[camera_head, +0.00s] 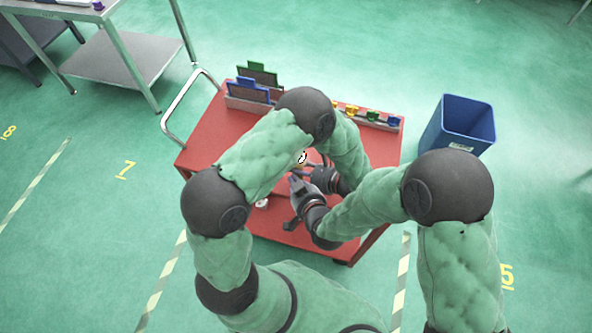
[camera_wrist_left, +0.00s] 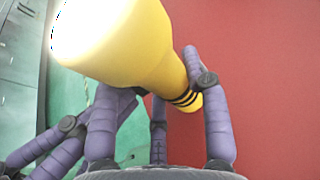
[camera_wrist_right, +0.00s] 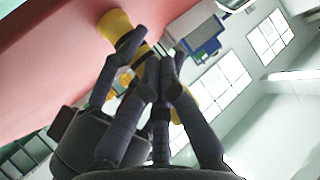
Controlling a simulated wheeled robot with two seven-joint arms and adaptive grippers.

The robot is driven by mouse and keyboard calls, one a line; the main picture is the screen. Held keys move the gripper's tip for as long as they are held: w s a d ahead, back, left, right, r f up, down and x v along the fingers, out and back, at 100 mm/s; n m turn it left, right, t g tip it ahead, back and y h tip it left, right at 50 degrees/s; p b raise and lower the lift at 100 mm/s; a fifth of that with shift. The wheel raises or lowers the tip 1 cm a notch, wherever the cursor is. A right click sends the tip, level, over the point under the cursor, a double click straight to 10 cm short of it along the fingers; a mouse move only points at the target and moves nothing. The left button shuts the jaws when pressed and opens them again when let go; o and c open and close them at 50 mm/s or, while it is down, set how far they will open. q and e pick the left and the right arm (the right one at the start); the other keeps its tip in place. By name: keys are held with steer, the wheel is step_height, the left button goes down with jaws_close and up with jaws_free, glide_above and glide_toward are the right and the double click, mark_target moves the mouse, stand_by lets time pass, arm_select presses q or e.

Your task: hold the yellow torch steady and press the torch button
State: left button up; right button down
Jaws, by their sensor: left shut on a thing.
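The yellow torch (camera_wrist_left: 145,45) lies between the fingers of my left gripper (camera_wrist_left: 158,85), which is shut on it. Its wide end glows bright white at the upper left of the left wrist view, and black rings show near its narrow end. In the head view the left gripper (camera_head: 325,177) is over the red cart, partly hidden by my arms. My right gripper (camera_head: 298,185) is close beside it. In the right wrist view its fingers (camera_wrist_right: 162,78) come together in front of the torch (camera_wrist_right: 118,28). The button is not visible, and I cannot tell whether the fingers touch the torch.
The red cart top (camera_head: 205,140) is under both grippers. Blue and green panels (camera_head: 250,88) stand at its back left, and a row of small coloured bins (camera_head: 372,115) at its back right. A blue bin (camera_head: 460,125) stands on the floor to the right.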

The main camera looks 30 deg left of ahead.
arm_select(q)
steer(key=shift+s+f, duration=0.15)
steer(key=shift+f, duration=0.15)
arm_select(e)
steer(key=shift+s+d, duration=0.15)
steer(key=shift+s, duration=0.3)
steer(key=shift+s, duration=0.1)
steer(key=s, duration=0.2)
steer(key=s+d, duration=0.1)
steer(key=s, duration=0.2)
steer(key=shift+s+d, duration=0.25)
steer(key=shift+s, duration=0.05)
arm_select(q)
steer(key=o, duration=1.4)
steer(key=shift+c, duration=0.2)
steer(key=shift+r, duration=0.1)
steer(key=shift+d+r, duration=0.1)
